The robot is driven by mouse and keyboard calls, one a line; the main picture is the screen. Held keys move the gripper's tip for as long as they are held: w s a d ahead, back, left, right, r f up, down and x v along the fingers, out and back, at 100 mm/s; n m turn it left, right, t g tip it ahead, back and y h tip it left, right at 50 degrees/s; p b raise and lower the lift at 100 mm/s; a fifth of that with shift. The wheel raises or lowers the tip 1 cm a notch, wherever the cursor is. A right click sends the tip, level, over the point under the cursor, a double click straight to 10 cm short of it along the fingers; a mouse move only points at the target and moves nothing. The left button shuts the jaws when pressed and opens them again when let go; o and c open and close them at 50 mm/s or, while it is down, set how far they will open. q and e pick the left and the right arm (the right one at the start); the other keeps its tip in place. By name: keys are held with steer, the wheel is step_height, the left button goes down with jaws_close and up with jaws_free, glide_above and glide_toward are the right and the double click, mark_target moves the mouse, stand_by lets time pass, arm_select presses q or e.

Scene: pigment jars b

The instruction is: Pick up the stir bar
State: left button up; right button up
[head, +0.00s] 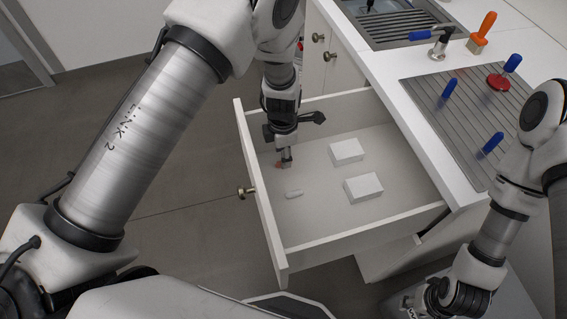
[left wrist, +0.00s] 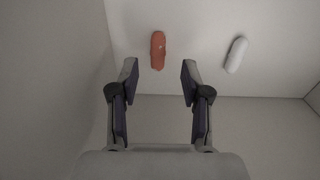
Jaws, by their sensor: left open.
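Two small capsule-shaped bars lie on the drawer floor. The white bar (head: 293,193) lies in front of my left gripper; it also shows in the left wrist view (left wrist: 236,55), right of the fingers. A red-orange bar (left wrist: 158,50) lies just beyond the gap between my left fingertips, roughly centred on it; in the head view it (head: 279,165) is partly hidden beside the fingers. My left gripper (head: 286,161) points down inside the drawer, open and empty (left wrist: 159,73). My right arm shows at the lower right, but its fingers are not visible.
The open drawer (head: 262,215) has walls close around my left gripper. Two white boxes (head: 346,151) (head: 363,188) stand right of the bars. The counter (head: 391,88) above holds blue-handled tools, a red round item (head: 498,82) and an orange-handled brush (head: 483,30).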

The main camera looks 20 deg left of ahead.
arm_select(q)
steer(key=f, duration=0.3)
steer(key=shift+w+f, duration=0.2)
steer(key=shift+f, duration=0.1)
steer(key=c, duration=0.8)
steer(key=shift+r, duration=0.1)
